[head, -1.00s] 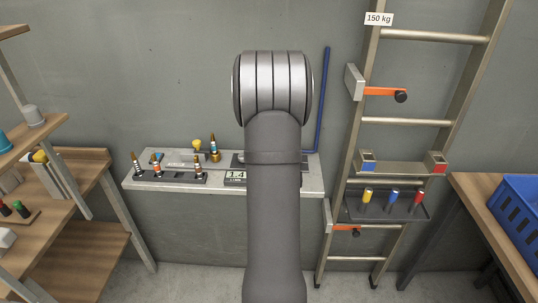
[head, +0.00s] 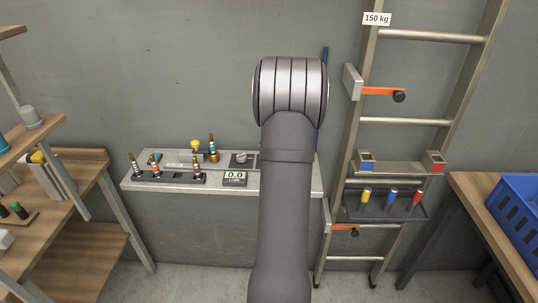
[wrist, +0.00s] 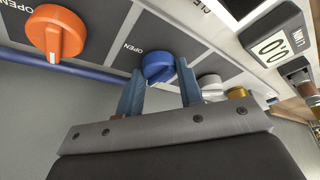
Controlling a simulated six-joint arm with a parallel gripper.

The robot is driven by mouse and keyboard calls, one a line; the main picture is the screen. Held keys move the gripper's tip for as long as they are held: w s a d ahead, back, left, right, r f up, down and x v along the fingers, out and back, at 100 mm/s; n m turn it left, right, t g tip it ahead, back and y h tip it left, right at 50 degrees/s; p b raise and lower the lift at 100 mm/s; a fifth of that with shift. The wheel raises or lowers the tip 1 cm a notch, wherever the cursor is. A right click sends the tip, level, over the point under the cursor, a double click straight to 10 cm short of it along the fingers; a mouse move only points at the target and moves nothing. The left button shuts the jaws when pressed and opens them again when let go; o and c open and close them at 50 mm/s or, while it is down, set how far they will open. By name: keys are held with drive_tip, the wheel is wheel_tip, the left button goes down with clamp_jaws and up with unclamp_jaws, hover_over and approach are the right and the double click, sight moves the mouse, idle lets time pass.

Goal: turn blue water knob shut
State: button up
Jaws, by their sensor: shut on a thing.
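The blue knob (wrist: 158,66) sits on a dark panel plate with an OPEN label beside it in the wrist view. My gripper (wrist: 160,77) has one blue-grey finger on each side of the knob and is shut on it. An orange knob (wrist: 56,33) is on the panel to the left. The flow display (wrist: 282,46) reads 0.0, and it also shows in the head view (head: 235,176). In the head view my arm hides the gripper and the blue knob.
A grey knob (wrist: 210,86) is close to the right of my gripper. The bench (head: 225,189) also holds several hose fittings on its left part. A ladder (head: 385,122) with orange brackets leans right of the bench. A blue pipe (wrist: 85,72) runs along the panel.

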drive_tip(key=shift+n, duration=0.6)
drive_tip(key=shift+g, duration=0.3)
drive_tip(key=o, duration=1)
drive_tip(key=v, duration=1.7)
drive_tip(key=shift+d, duration=0.4)
drive_tip(key=x, duration=1.7)
drive_tip(key=shift+a, duration=0.35)
